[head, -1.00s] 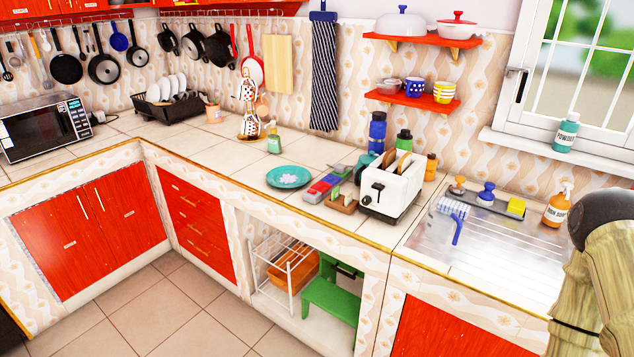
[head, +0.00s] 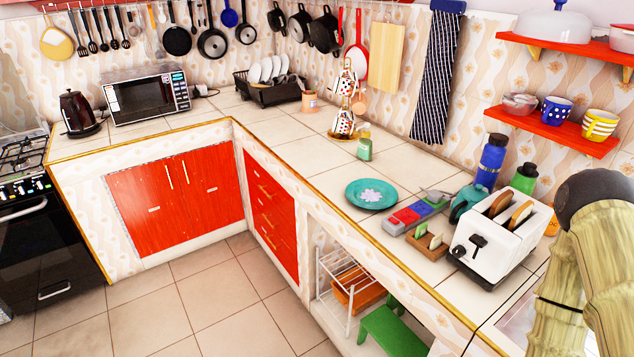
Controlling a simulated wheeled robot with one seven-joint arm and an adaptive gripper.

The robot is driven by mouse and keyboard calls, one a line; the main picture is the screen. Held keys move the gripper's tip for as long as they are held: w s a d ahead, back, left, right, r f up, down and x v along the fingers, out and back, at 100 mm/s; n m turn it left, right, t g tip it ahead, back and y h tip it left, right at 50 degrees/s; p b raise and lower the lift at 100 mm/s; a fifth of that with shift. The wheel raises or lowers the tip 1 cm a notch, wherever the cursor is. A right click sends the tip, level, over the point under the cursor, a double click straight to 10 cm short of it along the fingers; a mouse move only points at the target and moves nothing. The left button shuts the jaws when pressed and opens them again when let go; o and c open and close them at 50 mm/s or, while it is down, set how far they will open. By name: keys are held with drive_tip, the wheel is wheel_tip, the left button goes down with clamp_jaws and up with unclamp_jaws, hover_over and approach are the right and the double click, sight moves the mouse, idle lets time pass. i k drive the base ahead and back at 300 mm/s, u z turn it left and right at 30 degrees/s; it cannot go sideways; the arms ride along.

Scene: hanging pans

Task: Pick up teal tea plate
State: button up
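The teal tea plate (head: 371,195) lies flat on the tiled counter, near its front edge, right of the picture's middle. It has a pale flower shape at its centre and nothing lies on it. Part of my arm shows at the lower right, well apart from the plate. My gripper is outside the view.
Right of the plate are a red, blue and green box (head: 414,214), a small wooden holder (head: 428,246) and a white toaster (head: 497,240) with bread. A soap bottle (head: 365,146) stands behind it. A green stool (head: 392,331) is under the counter. Floor (head: 190,290) is clear at left.

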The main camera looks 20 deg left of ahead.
sight(369, 193)
drive_tip(key=u, duration=0.15)
drive_tip(key=i, duration=0.2)
drive_tip(key=u, duration=1.7)
drive_tip(key=i, duration=3.15)
drive_tip(key=z, duration=4.15)
